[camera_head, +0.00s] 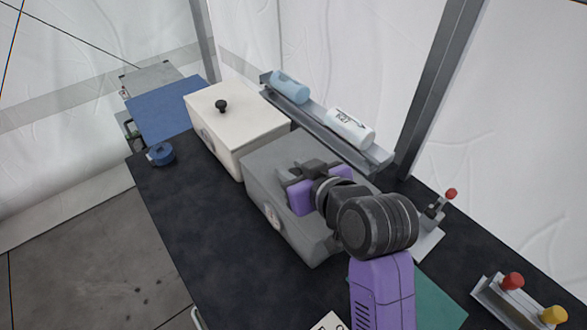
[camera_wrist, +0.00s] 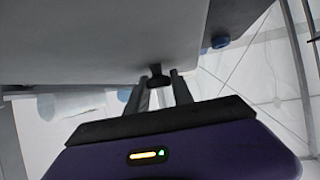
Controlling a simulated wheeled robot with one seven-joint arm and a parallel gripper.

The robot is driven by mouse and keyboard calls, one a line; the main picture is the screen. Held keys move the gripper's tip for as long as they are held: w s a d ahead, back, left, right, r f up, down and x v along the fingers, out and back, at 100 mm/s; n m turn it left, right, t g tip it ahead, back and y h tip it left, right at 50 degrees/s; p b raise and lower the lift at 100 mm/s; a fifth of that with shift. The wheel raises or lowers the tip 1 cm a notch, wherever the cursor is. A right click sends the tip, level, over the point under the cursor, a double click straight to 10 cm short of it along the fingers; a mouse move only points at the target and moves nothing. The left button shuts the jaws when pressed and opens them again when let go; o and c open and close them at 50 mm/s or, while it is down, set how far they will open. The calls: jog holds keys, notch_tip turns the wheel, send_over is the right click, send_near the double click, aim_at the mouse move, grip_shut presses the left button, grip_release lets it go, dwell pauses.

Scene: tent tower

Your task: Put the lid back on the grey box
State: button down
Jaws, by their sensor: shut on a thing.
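The grey box (camera_head: 284,232) stands on the dark bench, with a round dial on its front. Its grey lid (camera_head: 262,157) shows as the flat top surface, partly hidden by my gripper. My gripper (camera_head: 301,174) is over the lid, shut on a small dark knob. The wrist view shows the fingers (camera_wrist: 160,88) closed around the knob (camera_wrist: 157,77), against a broad grey surface (camera_wrist: 110,40). In the head view the lid lies over the box and looks about level. I cannot tell whether it rests on the rim or is slightly above it.
A white box (camera_head: 235,112) with a black knob stands close behind the grey box. A rail (camera_head: 325,127) with a blue bottle (camera_head: 290,86) and a white bottle (camera_head: 350,128) runs along the right. Blue tape (camera_head: 161,154) lies at left.

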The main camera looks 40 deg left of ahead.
jog(key=shift+f, duration=0.1)
jog(key=c, duration=1)
grip_release()
jog(key=shift+b+v, duration=0.4)
jog(key=shift+v, duration=3.55)
